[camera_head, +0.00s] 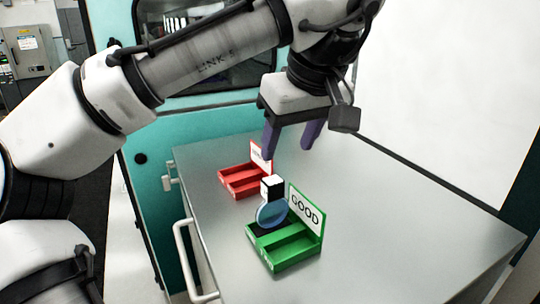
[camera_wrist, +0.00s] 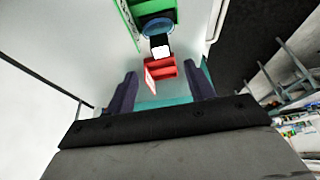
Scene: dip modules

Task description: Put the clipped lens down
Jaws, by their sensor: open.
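The clipped lens (camera_head: 271,215) is a blue round disc with a black and white block-shaped clip (camera_head: 272,188) on it. It rests at the green tray marked GOOD (camera_head: 291,267), over the rear-left compartment, with the clip sticking up at the edge nearer the red tray. The wrist view also shows the blue lens (camera_wrist: 157,27) with its clip (camera_wrist: 160,50). My gripper (camera_head: 288,150) is open and empty, with its purple fingers above and apart from the lens. Whether the lens lies flat on the tray floor is hard to tell.
A red tray (camera_head: 236,180) with a small upright sign stands behind the green tray. Both are on a grey metal tabletop (camera_head: 400,235), clear on the right. A teal machine (camera_head: 150,190) with a window and a white wall panel (camera_head: 450,90) border it.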

